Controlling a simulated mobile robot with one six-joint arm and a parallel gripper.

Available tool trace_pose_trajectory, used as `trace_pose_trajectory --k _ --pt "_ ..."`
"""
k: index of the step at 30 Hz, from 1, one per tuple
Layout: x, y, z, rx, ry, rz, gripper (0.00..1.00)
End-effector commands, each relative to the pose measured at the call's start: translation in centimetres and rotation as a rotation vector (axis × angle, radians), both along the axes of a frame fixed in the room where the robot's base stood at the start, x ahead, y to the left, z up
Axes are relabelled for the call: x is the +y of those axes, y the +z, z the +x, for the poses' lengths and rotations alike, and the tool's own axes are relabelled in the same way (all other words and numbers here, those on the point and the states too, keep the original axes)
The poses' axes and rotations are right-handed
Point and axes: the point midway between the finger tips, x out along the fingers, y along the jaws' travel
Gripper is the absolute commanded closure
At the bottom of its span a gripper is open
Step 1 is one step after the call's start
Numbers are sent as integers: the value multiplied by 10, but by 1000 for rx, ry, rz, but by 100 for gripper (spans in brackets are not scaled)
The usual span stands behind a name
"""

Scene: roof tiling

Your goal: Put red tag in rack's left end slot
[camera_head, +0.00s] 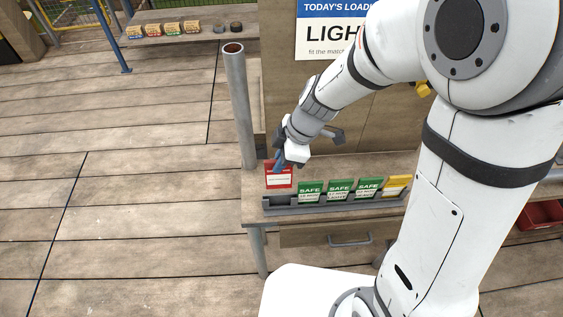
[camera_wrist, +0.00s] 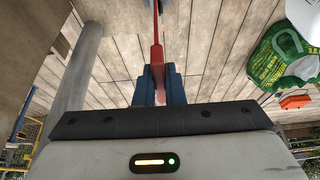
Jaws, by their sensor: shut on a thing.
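My gripper (camera_head: 279,164) is shut on the red tag (camera_head: 278,181), which has a white label. The tag hangs upright above and behind the left end of the grey rack (camera_head: 336,208). The rack's left end slot (camera_head: 281,201) looks empty, and the tag appears apart from it. Three green SAFE tags (camera_head: 340,189) stand in the slots to the right, and a yellow tag (camera_head: 396,185) stands at the right end. In the wrist view, the blue fingers (camera_wrist: 158,86) grip the red tag (camera_wrist: 157,55), seen edge-on.
A grey upright pipe (camera_head: 238,105) stands just left of the rack on the bench (camera_head: 253,186). A sign board (camera_head: 322,35) rises behind. A far shelf (camera_head: 190,35) holds small boxes. A green bag (camera_wrist: 285,60) shows in the wrist view.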

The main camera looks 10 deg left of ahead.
Motion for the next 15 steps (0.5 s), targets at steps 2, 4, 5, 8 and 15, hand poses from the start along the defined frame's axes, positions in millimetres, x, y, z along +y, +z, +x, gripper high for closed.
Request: trace_pose_trajectory --k 2,4,5,8,15 --pt "0 -6 0 0 3 0 100" --pt "0 -6 0 1 4 0 100" --pt "0 -6 0 1 4 0 100" --pt "-1 -7 0 1 1 0 100" --pt "-2 -15 0 3 -1 -1 100"
